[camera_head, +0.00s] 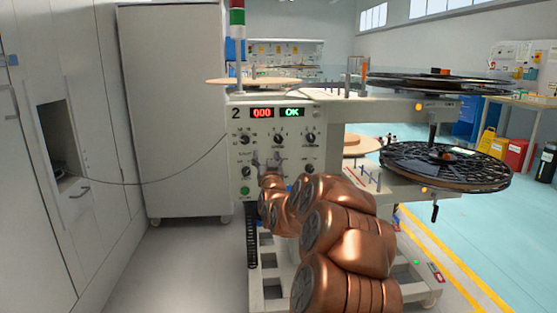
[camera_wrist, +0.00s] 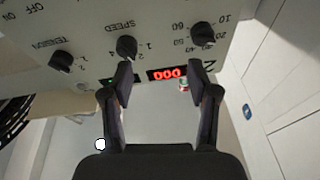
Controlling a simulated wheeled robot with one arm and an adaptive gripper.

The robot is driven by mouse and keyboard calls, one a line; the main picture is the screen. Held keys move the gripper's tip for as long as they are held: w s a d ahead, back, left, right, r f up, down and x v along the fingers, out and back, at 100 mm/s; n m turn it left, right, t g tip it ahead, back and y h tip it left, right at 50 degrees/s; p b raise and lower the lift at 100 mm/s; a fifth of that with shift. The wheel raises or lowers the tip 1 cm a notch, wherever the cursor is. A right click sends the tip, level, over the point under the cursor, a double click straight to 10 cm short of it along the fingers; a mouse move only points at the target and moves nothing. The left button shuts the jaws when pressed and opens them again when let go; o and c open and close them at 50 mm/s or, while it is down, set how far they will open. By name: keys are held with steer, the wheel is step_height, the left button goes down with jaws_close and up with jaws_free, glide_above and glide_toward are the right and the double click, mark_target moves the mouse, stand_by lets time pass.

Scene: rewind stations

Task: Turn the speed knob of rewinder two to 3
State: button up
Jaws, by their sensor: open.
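Rewinder two (camera_head: 234,150) is a pale cabinet marked 2, with a red 000 display (camera_head: 262,113) and a green OK display (camera_head: 292,112). Its black speed knob (camera_head: 278,139) is the middle one of the upper row. The wrist view shows the panel upside down, with the speed knob (camera_wrist: 126,46) under the SPEED label. Its exact setting is too small to read. My gripper (camera_wrist: 163,68) is open and empty, its fingers wide apart. The left finger's tip is just below the speed knob in that view. In the head view my gripper (camera_head: 267,160) is in front of the panel, below the knob.
A tension knob (camera_wrist: 61,61) and a knob marked 10 to 60 (camera_wrist: 202,35) flank the speed knob. Reels (camera_head: 445,168) stick out at the right. A grey cabinet (camera_head: 175,110) stands to the left, with a cable (camera_head: 150,183) crossing in front. The floor between is clear.

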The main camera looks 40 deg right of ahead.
steer(key=m+h, duration=0.1)
steer(key=h, duration=0.1)
glide_toward(278, 142)
steer(key=w+d, duration=0.1)
steer(key=shift+b+x, duration=0.95)
steer(key=shift+x, duration=3.2)
steer(key=shift+r, duration=0.1)
jaws_close()
steer(key=shift+m, duration=0.3)
